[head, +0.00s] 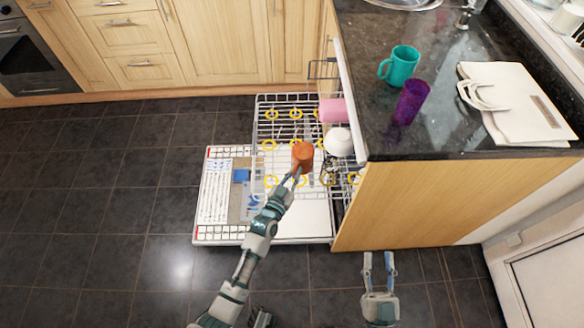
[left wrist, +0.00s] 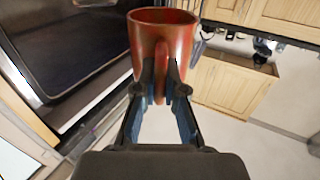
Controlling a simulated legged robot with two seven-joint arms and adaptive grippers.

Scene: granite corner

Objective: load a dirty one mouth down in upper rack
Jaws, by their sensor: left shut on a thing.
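My left gripper (head: 297,173) is shut on the handle of an orange-brown mug (head: 303,155) and holds it over the pulled-out upper rack (head: 262,125). In the left wrist view the mug (left wrist: 163,45) is between my fingertips (left wrist: 163,82), with its rim at the top of the picture. I cannot tell whether it has touched the rack. A pink cup (head: 334,110) and a white rounded cup or bowl (head: 338,142) are at the rack's right side, by the counter. My right gripper (head: 378,262) is open and empty in front of the wooden end panel (head: 430,205).
A teal mug (head: 400,65), a purple cup (head: 411,101) and a white bag-like item (head: 515,105) are on the dark counter (head: 450,130). Its edge overhangs the rack's right side. The open dishwasher door (head: 215,233) lies below the rack.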

